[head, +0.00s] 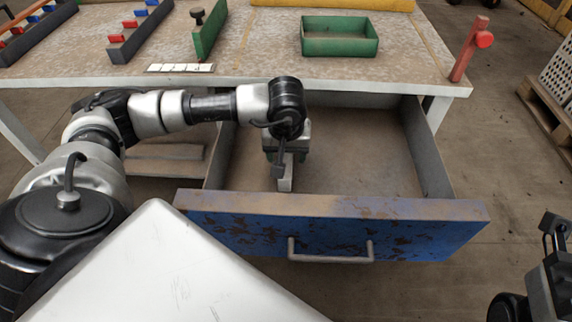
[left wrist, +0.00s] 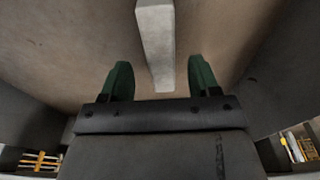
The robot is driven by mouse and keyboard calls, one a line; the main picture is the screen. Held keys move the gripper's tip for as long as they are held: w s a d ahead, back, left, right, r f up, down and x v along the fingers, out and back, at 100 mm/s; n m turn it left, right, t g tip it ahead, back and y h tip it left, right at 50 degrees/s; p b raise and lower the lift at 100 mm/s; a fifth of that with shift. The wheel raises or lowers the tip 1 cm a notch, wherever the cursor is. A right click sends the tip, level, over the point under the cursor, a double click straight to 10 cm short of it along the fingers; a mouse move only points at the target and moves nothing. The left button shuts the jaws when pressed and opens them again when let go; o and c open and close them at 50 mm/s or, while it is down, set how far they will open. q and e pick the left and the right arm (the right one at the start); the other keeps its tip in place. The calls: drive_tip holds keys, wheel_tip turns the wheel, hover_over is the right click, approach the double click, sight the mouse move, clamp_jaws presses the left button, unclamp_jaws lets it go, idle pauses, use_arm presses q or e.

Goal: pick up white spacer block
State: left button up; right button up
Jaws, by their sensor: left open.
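The white spacer block (left wrist: 156,40) is a pale, narrow bar inside the open drawer. In the head view the block (head: 285,184) shows just below my left gripper (head: 287,160), near the drawer's front panel. In the left wrist view the open green fingers of my left gripper (left wrist: 159,82) stand on either side of the block's near end, with a gap on both sides. My left arm reaches down into the drawer and hides part of the block in the head view. My right arm shows only in part at the lower right edge; its fingertips cannot be made out.
The drawer's blue front panel (head: 330,228) with its handle (head: 330,250) and its side walls surround the gripper. The drawer floor to the right is empty. On the workbench (head: 270,50) above are a green tray (head: 340,47), a red post (head: 468,52) and racks at the left.

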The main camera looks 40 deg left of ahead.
sight(286, 159)
use_arm(q)
drive_tip(key=f, duration=0.1)
drive_tip(key=f+b, duration=0.1)
drive_tip(key=f, duration=0.1)
drive_tip(key=shift+w+a, duration=0.15)
drive_tip(key=shift+a, duration=0.05)
drive_tip(key=shift+r, duration=0.1)
drive_tip(key=c, duration=1)
